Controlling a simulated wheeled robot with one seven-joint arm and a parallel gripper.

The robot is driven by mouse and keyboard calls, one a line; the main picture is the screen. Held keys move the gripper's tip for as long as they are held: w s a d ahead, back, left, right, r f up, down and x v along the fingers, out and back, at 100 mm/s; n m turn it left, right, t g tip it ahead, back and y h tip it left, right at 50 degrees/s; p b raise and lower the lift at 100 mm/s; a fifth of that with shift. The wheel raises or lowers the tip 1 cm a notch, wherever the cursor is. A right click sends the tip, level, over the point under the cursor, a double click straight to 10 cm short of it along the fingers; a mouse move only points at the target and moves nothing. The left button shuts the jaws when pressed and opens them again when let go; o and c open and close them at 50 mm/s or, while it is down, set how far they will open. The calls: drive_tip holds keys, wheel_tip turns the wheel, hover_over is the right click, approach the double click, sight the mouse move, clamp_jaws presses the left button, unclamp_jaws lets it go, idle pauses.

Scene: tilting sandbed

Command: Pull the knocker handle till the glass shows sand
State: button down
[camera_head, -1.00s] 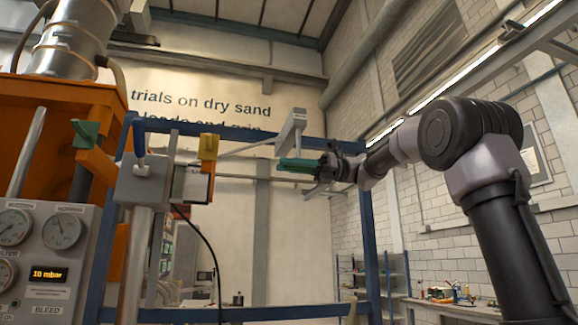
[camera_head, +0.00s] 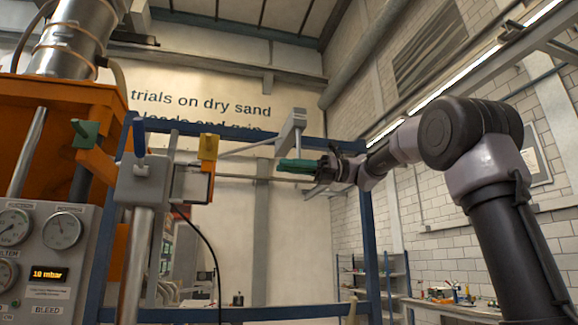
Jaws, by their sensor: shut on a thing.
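My gripper (camera_head: 323,166) reaches in from the right, shut on a green handle (camera_head: 298,165), which I take to be the knocker handle. The handle lies nearly level, just below a grey bracket (camera_head: 291,133) on the blue frame. A thin straight rod (camera_head: 250,177) runs from the grey block (camera_head: 150,184) at left toward my gripper. I cannot tell whether the rod joins the handle, as the fingers cover that end. I cannot make out a sight glass or any sand.
A gauge panel (camera_head: 50,296) with a lit display reading 10 mbar stands at lower left, below an orange housing. Blue frame posts (camera_head: 369,250) flank the middle. A black cable hangs below.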

wheel_tip(320, 180, down, 5)
drive_tip(key=shift+r, duration=0.1)
drive_tip(key=c, duration=0.7)
unclamp_jaws()
drive_tip(key=shift+d, duration=0.1)
drive_tip(key=d, duration=0.3)
drive_tip(key=w+d, duration=0.1)
drive_tip(key=d, duration=0.3)
drive_tip(key=w+d, duration=0.1)
drive_tip(key=d, duration=0.2)
drive_tip(key=shift+w+d, duration=0.1)
drive_tip(key=shift+d, duration=0.15)
